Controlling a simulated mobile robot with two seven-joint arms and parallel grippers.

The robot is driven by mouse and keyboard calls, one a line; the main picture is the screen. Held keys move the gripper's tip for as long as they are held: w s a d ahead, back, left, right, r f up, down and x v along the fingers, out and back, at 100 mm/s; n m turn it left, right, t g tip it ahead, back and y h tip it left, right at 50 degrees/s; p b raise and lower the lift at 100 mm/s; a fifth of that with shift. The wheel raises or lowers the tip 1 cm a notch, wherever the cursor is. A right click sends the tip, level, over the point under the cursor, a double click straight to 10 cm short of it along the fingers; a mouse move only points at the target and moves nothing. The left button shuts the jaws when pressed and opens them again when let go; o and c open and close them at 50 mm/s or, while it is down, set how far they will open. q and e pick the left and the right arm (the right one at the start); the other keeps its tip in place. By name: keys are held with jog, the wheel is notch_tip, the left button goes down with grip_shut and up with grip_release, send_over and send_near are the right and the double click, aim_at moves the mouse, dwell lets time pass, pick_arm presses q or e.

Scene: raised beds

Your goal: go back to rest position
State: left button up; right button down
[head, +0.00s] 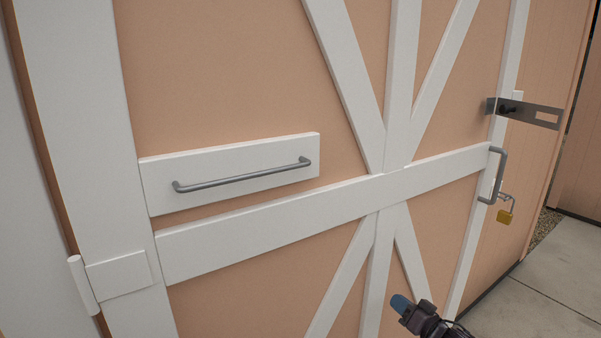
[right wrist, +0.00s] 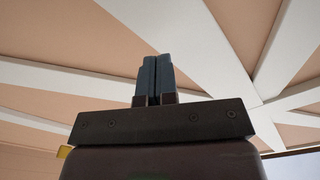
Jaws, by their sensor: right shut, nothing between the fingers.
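My right gripper (head: 401,304) is low in the head view, right of the middle, in front of the lower part of a peach door (head: 240,60) with white trim. In the right wrist view the right gripper's two fingers (right wrist: 153,80) are pressed together with nothing between them. The white crossed boards (right wrist: 215,55) of the door show beyond the fingers. My left gripper is in neither view.
The door carries a long grey bar handle (head: 243,176) and a grey vertical handle (head: 496,176). A metal hasp (head: 530,113) sticks out at the upper right. A brass padlock (head: 505,215) hangs near the vertical handle. Concrete paving (head: 545,280) lies clear at the lower right.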

jog(key=s+d+f+n+g+h, duration=0.1)
jog(key=s+f+h, duration=0.1)
jog(key=s+f, duration=0.85)
jog(key=s+d+f+n+g+h, duration=0.1)
jog(key=s+d+n+g+h, duration=0.1)
jog(key=s, duration=1.3)
jog(key=s+d+n+g+h, duration=0.1)
jog(key=s+d+n+h, duration=0.15)
jog(key=s, duration=1.35)
jog(key=s+d+r+n+g+h, duration=0.1)
jog(key=s+r, duration=0.2)
jog(key=s, duration=0.4)
jog(key=s+d+r+n+g+h, duration=0.1)
jog(key=s+r, duration=0.3)
jog(key=s, duration=0.2)
jog(key=shift+a+m, duration=2.55)
jog(key=shift+a, duration=0.7)
pick_arm(q)
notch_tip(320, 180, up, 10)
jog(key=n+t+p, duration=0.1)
jog(key=p, duration=1.1)
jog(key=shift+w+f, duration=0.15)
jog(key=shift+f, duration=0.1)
pick_arm(e)
notch_tip(320, 180, up, 9)
jog(key=t+h, duration=0.1)
jog(key=shift+w+d+m+t, duration=0.2)
jog(key=shift+w+m+t, duration=0.1)
jog(key=shift+w+m, duration=0.1)
